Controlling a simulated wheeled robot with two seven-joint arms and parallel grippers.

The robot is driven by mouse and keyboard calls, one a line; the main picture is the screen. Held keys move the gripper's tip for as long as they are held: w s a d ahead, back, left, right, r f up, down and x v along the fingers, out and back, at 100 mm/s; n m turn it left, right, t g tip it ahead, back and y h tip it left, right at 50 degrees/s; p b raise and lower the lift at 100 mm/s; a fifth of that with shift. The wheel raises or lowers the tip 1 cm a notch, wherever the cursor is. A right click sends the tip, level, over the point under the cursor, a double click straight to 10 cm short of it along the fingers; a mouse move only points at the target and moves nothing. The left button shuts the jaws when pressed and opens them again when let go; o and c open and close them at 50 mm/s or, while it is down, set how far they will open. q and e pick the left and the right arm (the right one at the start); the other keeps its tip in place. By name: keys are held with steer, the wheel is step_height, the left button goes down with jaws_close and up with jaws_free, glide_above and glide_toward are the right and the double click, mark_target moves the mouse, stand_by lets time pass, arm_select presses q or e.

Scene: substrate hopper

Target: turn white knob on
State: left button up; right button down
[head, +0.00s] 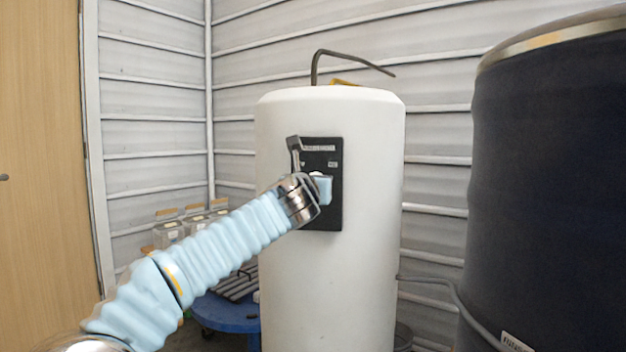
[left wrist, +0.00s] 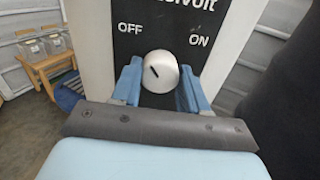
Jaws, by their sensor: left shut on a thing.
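The white knob (left wrist: 161,71) sits on a black panel (left wrist: 165,30) marked OFF at upper left and ON at upper right. Its dark mark points up and left, toward OFF. My left gripper (left wrist: 160,86) is shut on the knob, with one blue finger on each side of it. In the head view the left gripper (head: 322,188) is against the black panel (head: 334,215) on the white tank (head: 330,280), and it largely hides the knob. My right gripper is in neither view.
A large dark drum (head: 560,180) stands close on the right. A grey lever (head: 294,150) is at the panel's upper left. A bent rod (head: 345,56) rises from the tank top. Behind my left arm are a blue round base (head: 225,315) and several jars on a wooden stand.

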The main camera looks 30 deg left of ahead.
arm_select(q)
steer(key=shift+d+m+p, duration=0.1)
steer(key=shift+m+p, duration=5.5)
steer(key=shift+m, duration=2.5)
steer(key=shift+f, duration=0.1)
steer(key=o, duration=1.1)
steer(key=shift+c, duration=0.2)
steer(key=v, duration=1.3)
steer(key=shift+s+b, duration=0.3)
steer(key=shift+s, duration=0.05)
